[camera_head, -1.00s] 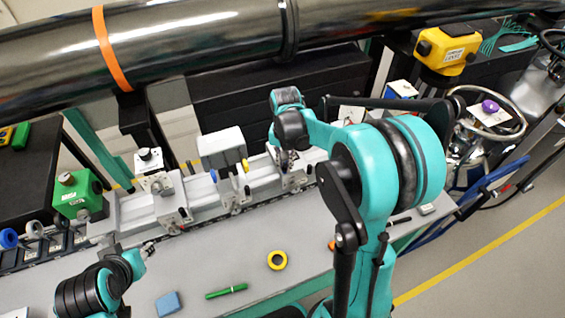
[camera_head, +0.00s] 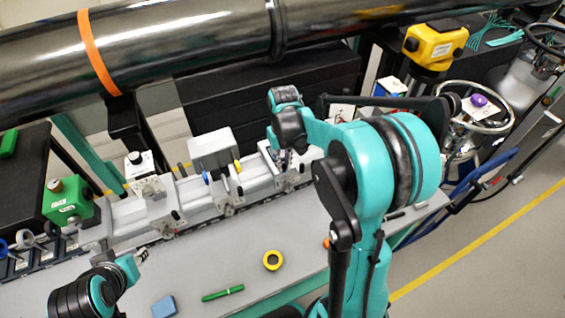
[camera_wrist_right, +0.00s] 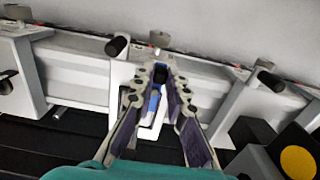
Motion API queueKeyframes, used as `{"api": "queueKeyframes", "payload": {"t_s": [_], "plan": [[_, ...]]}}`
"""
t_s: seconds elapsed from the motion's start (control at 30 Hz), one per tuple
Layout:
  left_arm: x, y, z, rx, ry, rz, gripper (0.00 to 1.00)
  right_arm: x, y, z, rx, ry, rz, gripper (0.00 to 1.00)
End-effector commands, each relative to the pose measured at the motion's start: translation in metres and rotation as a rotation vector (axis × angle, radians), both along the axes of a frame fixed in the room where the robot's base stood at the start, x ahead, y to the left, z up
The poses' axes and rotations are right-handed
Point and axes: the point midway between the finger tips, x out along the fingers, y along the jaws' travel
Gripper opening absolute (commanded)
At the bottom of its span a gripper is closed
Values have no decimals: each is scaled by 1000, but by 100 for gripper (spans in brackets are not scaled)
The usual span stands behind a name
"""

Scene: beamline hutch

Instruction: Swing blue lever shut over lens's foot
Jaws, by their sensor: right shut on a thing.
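My right gripper (camera_head: 284,161) reaches down over the right-hand carriage on the white rail. In the right wrist view, its fingertips (camera_wrist_right: 160,76) are closed around the dark-ended blue lever (camera_wrist_right: 154,103), which stands between the two fingers above a white mount (camera_wrist_right: 150,130). In the head view, my gripper and arm hide this lever. I cannot make out the lens or its foot, so how the lever sits relative to the foot cannot be told. My left gripper (camera_head: 140,257) is low at the left, over the bench and away from the rail; its jaws are too small to read.
The rail (camera_head: 195,200) carries a grey box (camera_head: 211,150) with blue and yellow knobs, and another carriage (camera_head: 158,190). A green box (camera_head: 70,202) stands left.

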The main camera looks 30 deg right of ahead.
Motion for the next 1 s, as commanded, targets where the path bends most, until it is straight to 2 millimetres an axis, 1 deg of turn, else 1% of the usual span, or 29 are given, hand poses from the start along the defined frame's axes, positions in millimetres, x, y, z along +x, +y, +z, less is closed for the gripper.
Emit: {"api": "queueKeyframes", "payload": {"t_s": [0.47, 0.5, 0.53, 0.57, 0.87, 0.97, 1.0], "plan": [[0, 0, 0, 0, 0, 0, 35, 0, -1, 0, -1, -1, 13, 0], [0, 0, 0, 0, 0, 0, 35, 0, -1, 0, -1, -1, 12, 21], [0, 0, 0, 0, 0, 0, 35, 0, -1, 0, -1, -1, 12, 29], [0, 0, 0, 0, 0, 0, 35, 0, -1, 0, -1, -1, 12, 34], [0, 0, 0, 0, 0, 0, 35, 0, 0, 1, 0, 0, 12, 34], [0, 0, 0, 0, 0, 0, 35, 0, 0, 8, 0, 0, 12, 34], [0, 0, 0, 0, 0, 0, 35, 0, 0, 13, 0, 0, 12, 34]]}}
